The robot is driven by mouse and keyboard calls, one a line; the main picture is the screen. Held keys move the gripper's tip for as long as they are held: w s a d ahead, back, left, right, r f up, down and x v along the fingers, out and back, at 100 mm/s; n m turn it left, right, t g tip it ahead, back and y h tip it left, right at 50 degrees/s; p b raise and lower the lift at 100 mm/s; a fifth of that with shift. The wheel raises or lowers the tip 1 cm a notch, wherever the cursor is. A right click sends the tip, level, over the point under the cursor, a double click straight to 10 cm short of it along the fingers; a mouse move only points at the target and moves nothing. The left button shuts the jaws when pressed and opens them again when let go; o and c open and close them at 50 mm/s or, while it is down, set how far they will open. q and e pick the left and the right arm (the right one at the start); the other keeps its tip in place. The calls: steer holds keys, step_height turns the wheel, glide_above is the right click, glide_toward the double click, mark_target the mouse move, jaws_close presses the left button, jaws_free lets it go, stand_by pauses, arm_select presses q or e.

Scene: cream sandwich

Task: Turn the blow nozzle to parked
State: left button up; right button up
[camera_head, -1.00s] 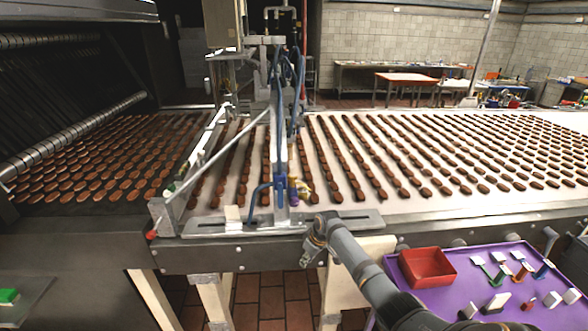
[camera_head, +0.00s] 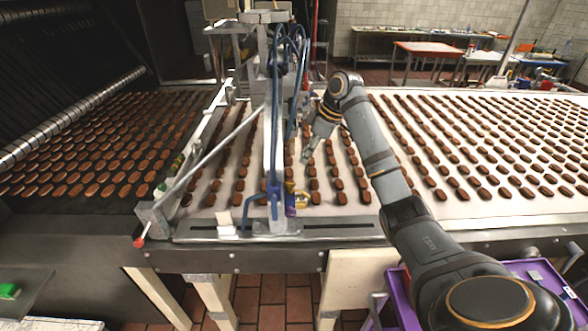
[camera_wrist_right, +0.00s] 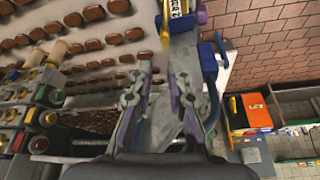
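A blue-hosed metal post (camera_head: 272,120) stands at the conveyor's near edge. Low on it is a small brass-yellow and purple fitting (camera_head: 297,198), which may be the blow nozzle; its exact setting is too small to tell. My right gripper (camera_head: 308,152) is above the belt, just right of the post and behind the fitting, pointing down and left. In the right wrist view its two fingers (camera_wrist_right: 162,108) are apart with only grey metal showing between them. A yellow piece (camera_wrist_right: 165,25) and blue parts (camera_wrist_right: 207,60) lie ahead of the fingertips. My left gripper is out of view.
Rows of brown biscuits (camera_head: 415,135) cover the white belt around my right arm. A slanted metal bar (camera_head: 215,148) runs left of the post. A slotted metal rail (camera_head: 335,230) edges the belt. A purple tray (camera_head: 400,290) is partly hidden by my arm.

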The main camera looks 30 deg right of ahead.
mark_target(290, 182)
steer(key=p+x, duration=0.1)
steer(key=x, duration=0.2)
steer(key=a+p+x, duration=0.1)
steer(key=p+x, duration=0.1)
steer(key=x, duration=0.2)
steer(key=shift+s, duration=0.2)
steer(key=shift+d+p+x, duration=0.1)
steer(key=shift+p+x, duration=0.1)
steer(key=shift+x, duration=0.4)
steer(key=shift+d+p+x, duration=0.15)
steer(key=shift+x, duration=0.5)
steer(key=shift+a+f, duration=0.15)
steer(key=shift+f, duration=0.05)
steer(key=shift+a, duration=0.1)
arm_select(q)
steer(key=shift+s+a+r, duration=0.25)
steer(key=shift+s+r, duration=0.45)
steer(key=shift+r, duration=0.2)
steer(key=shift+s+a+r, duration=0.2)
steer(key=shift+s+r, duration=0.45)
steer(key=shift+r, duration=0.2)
arm_select(e)
steer(key=shift+f, duration=0.1)
jaws_close()
